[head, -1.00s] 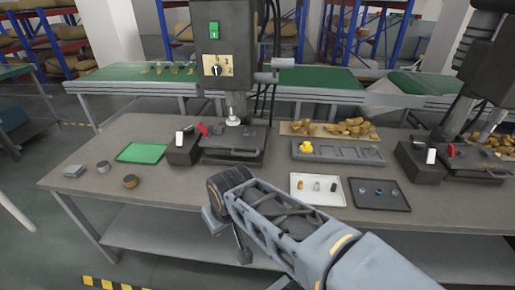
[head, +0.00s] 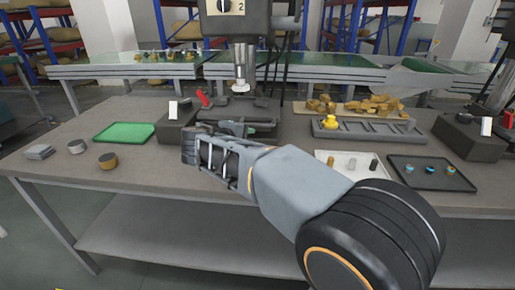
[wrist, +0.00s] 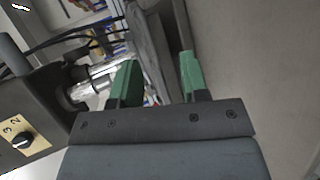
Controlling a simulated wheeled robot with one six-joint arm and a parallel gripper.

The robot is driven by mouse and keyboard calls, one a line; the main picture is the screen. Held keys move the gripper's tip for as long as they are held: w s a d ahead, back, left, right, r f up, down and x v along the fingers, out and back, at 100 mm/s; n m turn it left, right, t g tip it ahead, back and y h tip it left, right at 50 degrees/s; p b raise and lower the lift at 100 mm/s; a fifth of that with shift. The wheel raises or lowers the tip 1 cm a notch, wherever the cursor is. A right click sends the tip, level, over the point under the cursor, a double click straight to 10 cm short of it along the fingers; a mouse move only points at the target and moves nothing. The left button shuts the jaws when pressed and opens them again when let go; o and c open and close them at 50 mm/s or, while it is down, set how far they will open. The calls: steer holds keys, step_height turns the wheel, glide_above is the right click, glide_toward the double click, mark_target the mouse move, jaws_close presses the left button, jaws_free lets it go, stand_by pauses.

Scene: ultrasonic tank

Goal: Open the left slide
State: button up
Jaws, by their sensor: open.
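The left slide (head: 262,121) is a dark, flat plate at the base of the left press, under its metal column (head: 241,64). My arm covers part of its front in the head view. In the wrist view my gripper (wrist: 157,82) is open, with its two green fingers apart. A dark bar-like part (wrist: 150,45), seemingly of the slide, shows beyond and between the fingers; contact with it cannot be told. In the head view the fingers are not clearly made out behind my arm.
A grey rack (head: 370,131), a white tray (head: 347,165) and a dark tray (head: 432,174) lie right.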

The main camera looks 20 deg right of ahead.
mark_target(256, 125)
steer(key=w+d+f+b, duration=0.1)
steer(key=w+d, duration=0.2)
steer(key=w, duration=0.1)
steer(key=w+d+f+t+h+b, duration=0.1)
steer(key=w+d, duration=0.2)
steer(key=w+d+f+n+t+b, duration=0.1)
steer(key=w+d, duration=0.1)
steer(key=w, duration=0.2)
steer(key=shift+w+d+h+b, duration=0.3)
steer(key=shift+w+d+b, duration=0.05)
steer(key=shift+d, duration=0.05)
jaws_close()
stand_by(0.4)
